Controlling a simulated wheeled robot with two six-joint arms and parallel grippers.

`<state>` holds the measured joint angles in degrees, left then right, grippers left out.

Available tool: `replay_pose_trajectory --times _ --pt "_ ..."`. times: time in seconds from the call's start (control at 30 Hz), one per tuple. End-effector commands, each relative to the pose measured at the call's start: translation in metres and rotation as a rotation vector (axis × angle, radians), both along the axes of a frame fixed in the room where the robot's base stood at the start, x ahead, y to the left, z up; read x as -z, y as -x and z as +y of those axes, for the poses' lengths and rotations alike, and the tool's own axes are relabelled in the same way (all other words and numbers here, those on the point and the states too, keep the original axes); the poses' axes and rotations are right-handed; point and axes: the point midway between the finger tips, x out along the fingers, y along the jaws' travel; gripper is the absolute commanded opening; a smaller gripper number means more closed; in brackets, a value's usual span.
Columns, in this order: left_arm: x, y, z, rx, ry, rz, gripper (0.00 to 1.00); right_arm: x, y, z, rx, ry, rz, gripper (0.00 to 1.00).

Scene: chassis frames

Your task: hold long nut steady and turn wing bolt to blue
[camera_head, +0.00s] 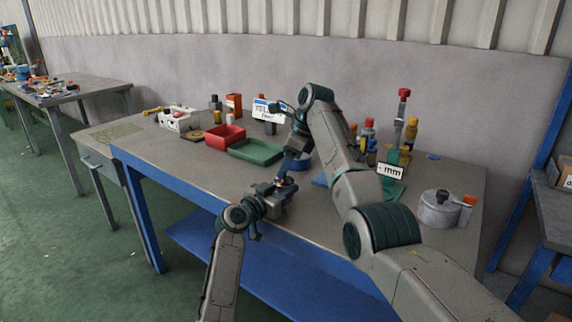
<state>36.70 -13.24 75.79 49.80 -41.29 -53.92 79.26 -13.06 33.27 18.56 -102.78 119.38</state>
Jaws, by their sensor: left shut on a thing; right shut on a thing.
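My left gripper (283,191) is low over the front part of the workbench, shut on what seems to be the long nut, which is mostly hidden between the jaws. My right gripper (287,176) comes down from above, directly over the left one, and is shut on what seems to be the wing bolt (286,182). Only a small brownish bit of the bolt shows between the two grippers. The wings and any blue mark are too small or hidden to make out.
The workbench (200,165) has a blue frame. A red tray (224,137) and a green tray (255,152) stand behind the grippers. A grey round pot (438,209) is at right, and several bottles stand at the back right. The bench's front left is clear.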

Motion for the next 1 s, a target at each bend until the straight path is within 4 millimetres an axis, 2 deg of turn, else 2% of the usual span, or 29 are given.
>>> replay_pose_trajectory --times 0.33,0.87,0.9,1.0 --pt "-0.0003 0.0005 -0.0005 0.002 0.001 -0.001 0.06 0.0018 -0.0019 -0.0018 -0.145 0.001 0.000 0.26" --pt "-0.0010 0.0006 -0.0006 0.002 0.003 -0.002 0.06 0.0035 -0.0016 -0.0022 -0.170 0.001 0.001 0.26" --pt "-0.0010 0.0006 -0.0006 0.002 0.003 -0.002 0.06 0.0035 -0.0016 -0.0022 -0.170 0.001 0.001 0.54" --pt "-0.0010 0.0004 -0.0005 0.002 0.002 -0.001 0.06 0.0029 -0.0015 -0.0017 -0.171 0.001 0.001 0.71"
